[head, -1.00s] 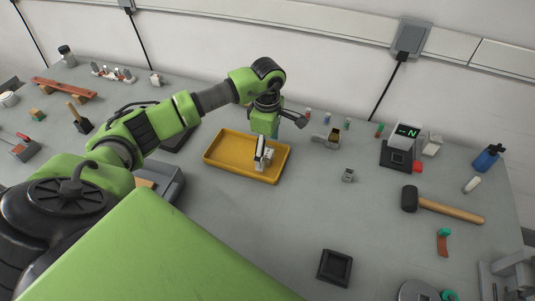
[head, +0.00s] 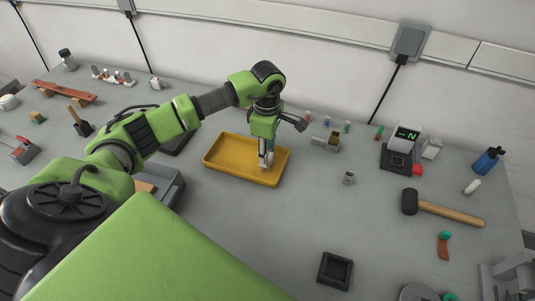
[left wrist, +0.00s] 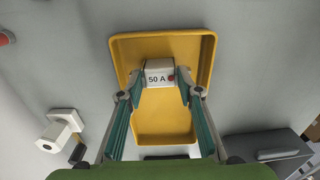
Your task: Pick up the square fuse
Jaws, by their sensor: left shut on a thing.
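The square fuse (left wrist: 158,73) is a small white block marked "50 A" with a red dot. In the left wrist view it sits between my left fingertips, over the yellow tray (left wrist: 205,45). In the head view the yellow tray (head: 222,168) lies on the workbench, and my left gripper (head: 266,163) reaches down into its right part. The left gripper is shut on the fuse, and its fingers mostly hide the fuse in the head view. I cannot tell whether the fuse touches the tray floor. My right gripper is not in view.
A small grey-white part (head: 348,177) stands right of the tray. Further right are a force gauge (head: 401,145), a mallet (head: 445,208) and a blue bottle (head: 486,160). A black square dish (head: 335,268) lies in front. The bench between tray and dish is clear.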

